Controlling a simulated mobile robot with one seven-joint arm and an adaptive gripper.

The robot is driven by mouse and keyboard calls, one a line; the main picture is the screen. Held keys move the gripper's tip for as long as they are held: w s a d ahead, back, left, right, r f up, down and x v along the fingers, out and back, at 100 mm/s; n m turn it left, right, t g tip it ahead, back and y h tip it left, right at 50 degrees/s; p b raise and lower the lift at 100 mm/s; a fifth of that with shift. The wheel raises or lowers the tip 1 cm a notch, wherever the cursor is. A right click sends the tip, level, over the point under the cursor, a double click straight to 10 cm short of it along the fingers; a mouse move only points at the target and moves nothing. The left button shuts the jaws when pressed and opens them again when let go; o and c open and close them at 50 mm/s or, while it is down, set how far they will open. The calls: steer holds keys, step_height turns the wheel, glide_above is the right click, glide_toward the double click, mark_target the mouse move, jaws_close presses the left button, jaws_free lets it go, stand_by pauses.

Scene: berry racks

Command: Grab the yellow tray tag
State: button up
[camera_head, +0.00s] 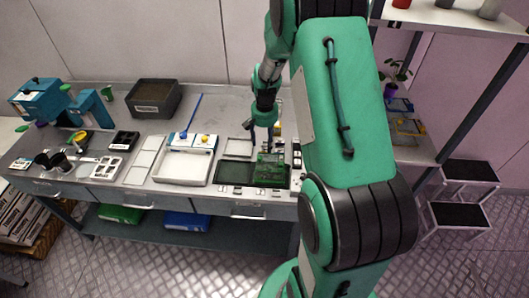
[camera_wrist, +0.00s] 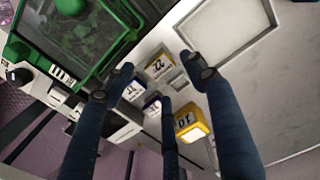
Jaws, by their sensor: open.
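Two yellow-edged tags with black printing show in the wrist view: one (camera_wrist: 158,66) between my fingertips, the other (camera_wrist: 189,124) larger and nearer, between two of my fingers. I cannot tell which is the yellow tray tag. Two purple-edged tags, one (camera_wrist: 131,88) and another (camera_wrist: 152,105), lie close by. My gripper (camera_wrist: 155,88) is open, its dark blue fingers spread around and over the tags, with nothing held.
On the bench, a white tray (camera_head: 183,183) and a dark planter box (camera_head: 153,108) stand further left. Shelving is at right.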

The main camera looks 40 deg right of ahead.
mark_target(264, 149)
steer(key=shift+f, duration=1.7)
steer(key=c, duration=1.1)
